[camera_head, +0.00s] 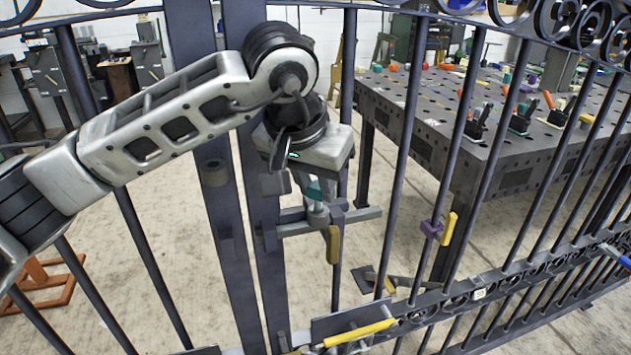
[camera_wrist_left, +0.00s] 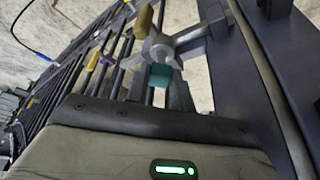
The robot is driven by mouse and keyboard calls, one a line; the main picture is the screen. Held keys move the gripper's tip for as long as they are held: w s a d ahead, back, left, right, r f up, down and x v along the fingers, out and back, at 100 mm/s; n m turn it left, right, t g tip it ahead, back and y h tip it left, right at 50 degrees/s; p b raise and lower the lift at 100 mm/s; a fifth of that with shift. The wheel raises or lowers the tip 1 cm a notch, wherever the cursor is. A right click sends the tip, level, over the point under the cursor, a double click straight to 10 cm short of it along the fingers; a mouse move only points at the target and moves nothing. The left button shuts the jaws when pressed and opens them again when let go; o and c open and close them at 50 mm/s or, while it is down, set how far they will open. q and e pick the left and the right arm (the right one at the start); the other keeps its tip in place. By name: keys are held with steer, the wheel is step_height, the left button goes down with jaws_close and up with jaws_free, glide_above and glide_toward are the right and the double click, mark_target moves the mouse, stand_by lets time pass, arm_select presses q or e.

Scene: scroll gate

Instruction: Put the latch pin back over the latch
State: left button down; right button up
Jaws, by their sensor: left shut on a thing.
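My left gripper (camera_head: 311,186) points down at the gate's upright bars and is shut on what looks like the teal-topped latch pin (camera_head: 317,207). The teal part also shows in the left wrist view (camera_wrist_left: 160,75), just past the gripper's dark edge. The grey latch (camera_head: 350,216) is a set of crossing bars on the gate post, directly below and around the pin; a yellow grip (camera_head: 333,245) hangs from it. I cannot tell whether the pin is over the latch or apart from it, as the gripper hides part of it. My right gripper is out of view.
The dark iron gate (camera_head: 398,165) fills the near space with upright bars, scrollwork and a low rail. A yellow-handled bar (camera_head: 358,333) lies at the rail. A purple clip with a yellow grip (camera_head: 447,229) sits on a bar. A perforated table (camera_head: 430,95) stands behind.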

arm_select(q)
steer(key=shift+f+b, duration=0.65)
steer(key=shift+f, duration=0.1)
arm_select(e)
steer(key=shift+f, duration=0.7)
arm_select(q)
steer(key=c, duration=1.1)
jaws_free()
steer(key=shift+v, duration=0.8)
steer(key=v, duration=1.4)
steer(key=shift+s+r, duration=0.1)
steer(key=shift+r, duration=0.05)
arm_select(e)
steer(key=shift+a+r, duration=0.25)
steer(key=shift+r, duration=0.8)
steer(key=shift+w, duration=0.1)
